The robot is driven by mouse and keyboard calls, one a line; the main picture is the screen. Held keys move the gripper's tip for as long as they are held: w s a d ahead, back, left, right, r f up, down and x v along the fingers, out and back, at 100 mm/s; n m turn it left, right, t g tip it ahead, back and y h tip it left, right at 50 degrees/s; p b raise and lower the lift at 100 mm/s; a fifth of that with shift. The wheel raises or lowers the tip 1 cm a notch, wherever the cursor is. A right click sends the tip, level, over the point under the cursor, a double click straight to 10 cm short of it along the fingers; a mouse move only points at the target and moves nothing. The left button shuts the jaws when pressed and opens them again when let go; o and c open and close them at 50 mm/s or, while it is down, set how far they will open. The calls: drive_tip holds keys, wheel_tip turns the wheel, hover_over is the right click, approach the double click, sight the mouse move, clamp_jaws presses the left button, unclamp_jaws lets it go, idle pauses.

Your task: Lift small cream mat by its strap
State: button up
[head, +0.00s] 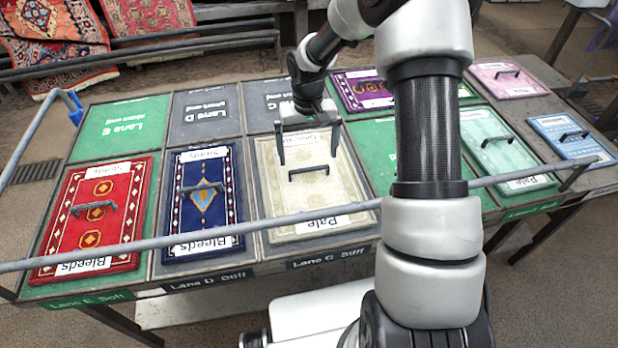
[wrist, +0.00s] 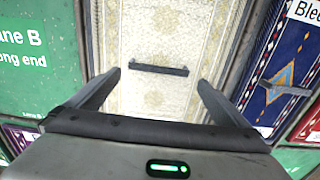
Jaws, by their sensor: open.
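The small cream mat (head: 312,190) lies flat in the middle lane of the table, with a pale label at its near end and one at its far end. Its dark strap (head: 309,170) stands across the middle of the mat. My gripper (head: 308,160) is open and empty above the far half of the mat. In the wrist view the strap (wrist: 158,70) lies beyond and between the two spread fingertips (wrist: 158,80), with the mat (wrist: 160,35) beneath. The strap is not gripped, and whether the fingertips are above or level with it I cannot tell.
A blue mat (head: 203,198) and a red mat (head: 95,215) lie to the left. A mint mat (head: 500,148), a purple mat (head: 362,92), a pink mat (head: 508,78) and a light blue mat (head: 572,135) lie to the right. A grey rail (head: 250,237) crosses along the table's near side.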

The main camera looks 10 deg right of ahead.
sight(309, 168)
drive_tip(key=shift+s+d+f, duration=0.1)
drive_tip(key=shift+f, duration=2.55)
drive_tip(key=c, duration=1.2)
